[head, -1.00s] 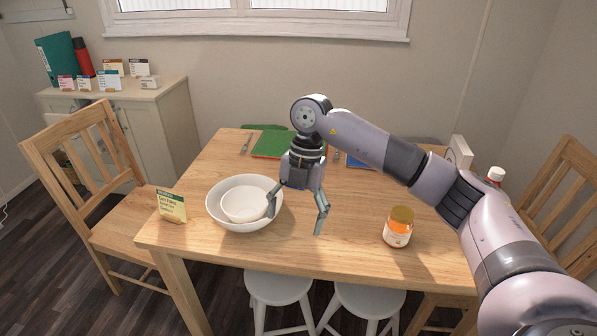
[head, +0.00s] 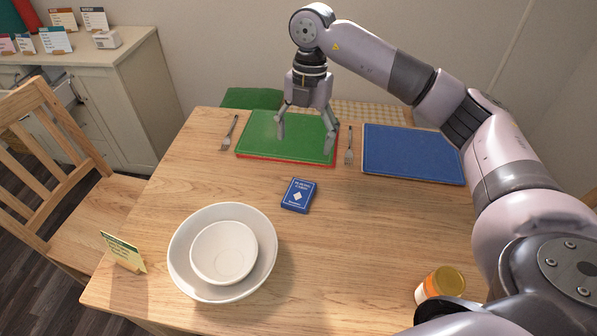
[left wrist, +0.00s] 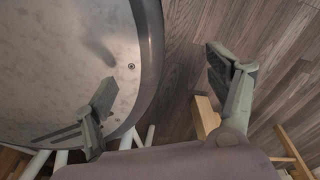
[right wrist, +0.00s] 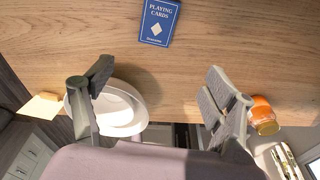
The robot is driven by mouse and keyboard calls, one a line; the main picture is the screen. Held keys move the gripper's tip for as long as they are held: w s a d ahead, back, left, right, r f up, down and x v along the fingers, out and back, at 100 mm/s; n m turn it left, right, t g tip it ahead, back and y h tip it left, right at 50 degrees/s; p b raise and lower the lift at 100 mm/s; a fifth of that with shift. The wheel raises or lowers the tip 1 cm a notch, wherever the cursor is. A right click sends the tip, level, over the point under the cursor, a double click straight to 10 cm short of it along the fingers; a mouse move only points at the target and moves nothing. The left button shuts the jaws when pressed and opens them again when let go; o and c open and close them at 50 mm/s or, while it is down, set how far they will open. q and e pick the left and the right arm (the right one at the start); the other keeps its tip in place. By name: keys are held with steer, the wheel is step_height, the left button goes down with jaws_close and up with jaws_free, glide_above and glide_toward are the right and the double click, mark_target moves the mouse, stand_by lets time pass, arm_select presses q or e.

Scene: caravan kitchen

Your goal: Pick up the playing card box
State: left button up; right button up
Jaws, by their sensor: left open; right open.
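The blue playing card box (head: 298,195) lies flat on the wooden table, in front of the green placemat. It shows at the top of the right wrist view (right wrist: 160,22), label up. My left gripper (left wrist: 165,80) is open and empty in the left wrist view, beside a round grey surface and above the wood floor.
Two nested white bowls (head: 224,252) stand at the front left of the table, with a yellow card sign (head: 123,252). An orange jar (head: 440,284) is at the front right. Forks flank the green placemat (head: 255,128); a blue placemat (head: 413,154) lies right. Table around the box is clear.

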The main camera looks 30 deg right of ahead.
step_height(320, 180, down, 4)
steer(key=p, duration=0.1)
glide_above(299, 193)
steer(key=f, duration=0.7)
steer(key=shift+s+d+f, duration=0.1)
steer(key=shift+s+d, duration=0.1)
steer(key=shift+s, duration=0.05)
steer(key=shift+f, duration=0.45)
steer(key=f, duration=0.4)
steer(key=shift+w+f+p, duration=0.2)
steer(key=shift+w+p, duration=0.15)
steer(key=shift+w, duration=0.05)
steer(key=shift+a+f, duration=0.1)
steer(key=shift+f, duration=0.3)
arm_select(q)
steer(key=shift+s+a+r, duration=0.25)
steer(key=shift+s+r, duration=0.55)
steer(key=shift+s, duration=0.3)
arm_select(e)
steer(key=c, duration=1.2)
steer(key=shift+c, duration=0.4)
